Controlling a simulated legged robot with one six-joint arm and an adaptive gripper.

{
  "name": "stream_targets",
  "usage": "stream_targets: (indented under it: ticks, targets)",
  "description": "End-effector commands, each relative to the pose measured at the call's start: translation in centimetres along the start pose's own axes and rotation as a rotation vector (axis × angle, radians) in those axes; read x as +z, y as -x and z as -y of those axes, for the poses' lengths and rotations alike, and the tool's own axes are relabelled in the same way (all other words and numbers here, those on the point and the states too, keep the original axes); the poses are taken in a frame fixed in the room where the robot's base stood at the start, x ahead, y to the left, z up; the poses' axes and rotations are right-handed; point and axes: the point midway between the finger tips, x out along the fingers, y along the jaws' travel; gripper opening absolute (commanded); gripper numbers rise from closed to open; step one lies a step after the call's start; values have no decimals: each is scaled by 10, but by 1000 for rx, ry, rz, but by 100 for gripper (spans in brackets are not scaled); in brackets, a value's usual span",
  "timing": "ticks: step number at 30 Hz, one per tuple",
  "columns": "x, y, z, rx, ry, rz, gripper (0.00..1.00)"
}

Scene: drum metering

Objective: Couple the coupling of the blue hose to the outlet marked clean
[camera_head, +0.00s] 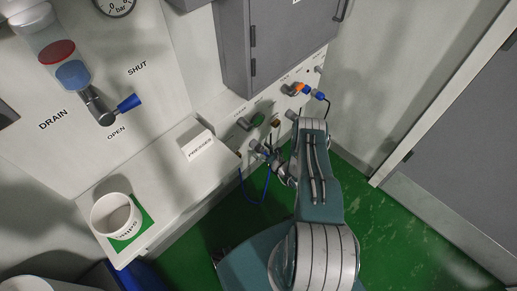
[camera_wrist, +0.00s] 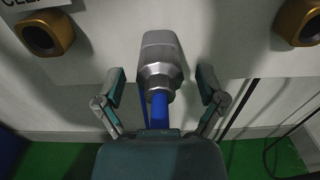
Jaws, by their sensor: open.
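The silver coupling (camera_wrist: 160,58) of the blue hose is in the middle of the wrist view, its far end up against the pale panel. The blue hose (camera_wrist: 160,110) runs from it back toward my gripper (camera_wrist: 161,84). My gripper is open, one finger on each side of the coupling's rear end, with visible gaps. A brass outlet (camera_wrist: 45,34) is at upper left, below a cut-off label starting "CLE". In the head view the blue hose (camera_head: 266,187) hangs in a loop below the panel. My gripper (camera_head: 272,160) is small and partly hidden there.
Another brass outlet (camera_wrist: 300,22) is at upper right in the wrist view. In the head view, a grey cabinet (camera_head: 285,45) hangs above the outlets, with orange (camera_head: 301,88) and blue (camera_head: 320,95) fittings farther along. A white cup (camera_head: 116,215) stands on the ledge at left.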

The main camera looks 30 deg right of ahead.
Motion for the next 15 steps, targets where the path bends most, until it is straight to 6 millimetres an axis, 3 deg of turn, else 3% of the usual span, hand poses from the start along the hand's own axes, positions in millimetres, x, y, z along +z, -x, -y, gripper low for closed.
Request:
stream_targets:
  ticks: [1, 2, 7, 8, 15]
  targets:
    - [0, 0, 0, 0, 0, 0, 89]
    - [0, 0, 0, 0, 0, 0, 80]
    - [0, 0, 0, 0, 0, 0, 5]
    - [0, 0, 0, 0, 0, 0, 0]
    - [1, 2, 0, 0, 1, 1, 0]
